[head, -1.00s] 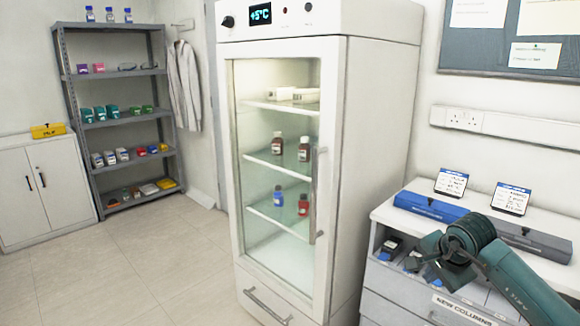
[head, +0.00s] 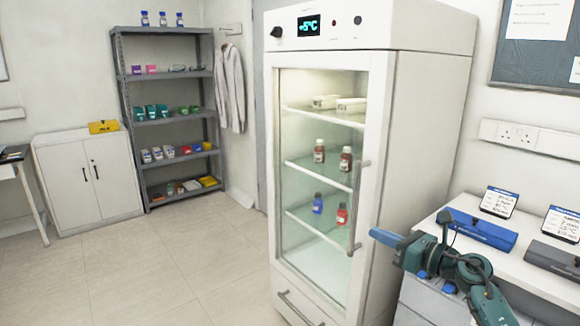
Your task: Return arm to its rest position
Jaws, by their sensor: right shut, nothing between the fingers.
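My right arm comes in from the lower right, dark teal, with its wrist folded in front of the white counter. My right gripper (head: 378,235) points left, beside the lower right of the fridge. Its jaws are shut with nothing between them. From this angle I cannot tell whether it touches the fridge or is only in front of it. My left gripper is not in view.
A glass-door fridge (head: 425,130) holds bottles and white boxes. On the white counter (head: 457,203) are a blue case (head: 480,228), a grey case (head: 556,258) and two label cards (head: 499,201). Shelves (head: 165,76) and a cabinet (head: 90,190) stand behind clear floor.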

